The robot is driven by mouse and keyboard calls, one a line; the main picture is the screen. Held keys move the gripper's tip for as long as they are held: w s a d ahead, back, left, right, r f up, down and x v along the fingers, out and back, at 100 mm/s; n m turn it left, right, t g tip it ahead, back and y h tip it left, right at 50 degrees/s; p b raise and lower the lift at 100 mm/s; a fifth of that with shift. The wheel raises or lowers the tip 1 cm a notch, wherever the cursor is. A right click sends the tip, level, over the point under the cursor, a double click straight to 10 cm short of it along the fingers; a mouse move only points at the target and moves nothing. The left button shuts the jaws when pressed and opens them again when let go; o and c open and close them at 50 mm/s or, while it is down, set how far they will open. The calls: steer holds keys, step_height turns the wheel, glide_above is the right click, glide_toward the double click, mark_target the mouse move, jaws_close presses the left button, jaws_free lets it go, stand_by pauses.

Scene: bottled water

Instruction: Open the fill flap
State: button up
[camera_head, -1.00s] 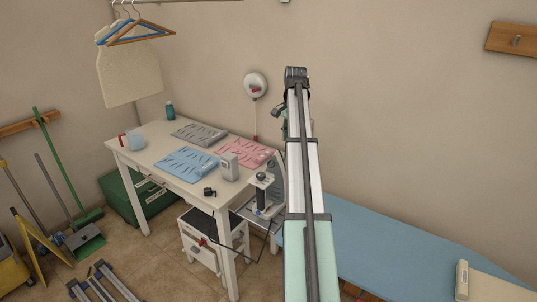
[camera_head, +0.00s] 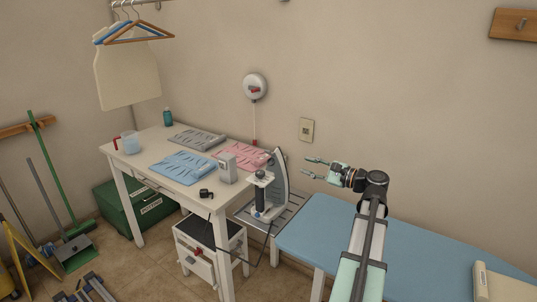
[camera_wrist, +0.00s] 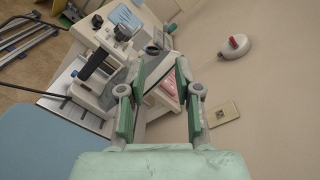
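The iron (camera_head: 279,180) stands upright on its heel on a slatted metal rest at the right end of the white table, with its pale soleplate to the right and dark handle to the left. In the wrist view the iron (camera_wrist: 98,80) is at upper left, beyond my left finger. The fill flap cannot be clearly told apart at this size. My gripper (camera_head: 308,168) is to the right of the iron, pointing left, clear of it. Its fingers are apart with nothing between them, as the wrist view also shows (camera_wrist: 160,70).
The blue ironing board (camera_head: 335,235) lies below my gripper. A wall socket plate (camera_head: 306,129) is behind. A dark cord hangs below the iron.

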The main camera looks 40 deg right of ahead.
mark_target(270, 152)
steer(key=p+x, duration=0.1)
steer(key=x, duration=0.5)
steer(key=p+x, duration=0.1)
steer(key=x, duration=0.4)
steer(key=d+p+x, duration=0.1)
steer(key=x, duration=0.5)
steer(key=shift+w+a+r, duration=0.1)
steer(key=shift+w+r, duration=0.15)
steer(key=shift+w, duration=0.2)
jaws_close()
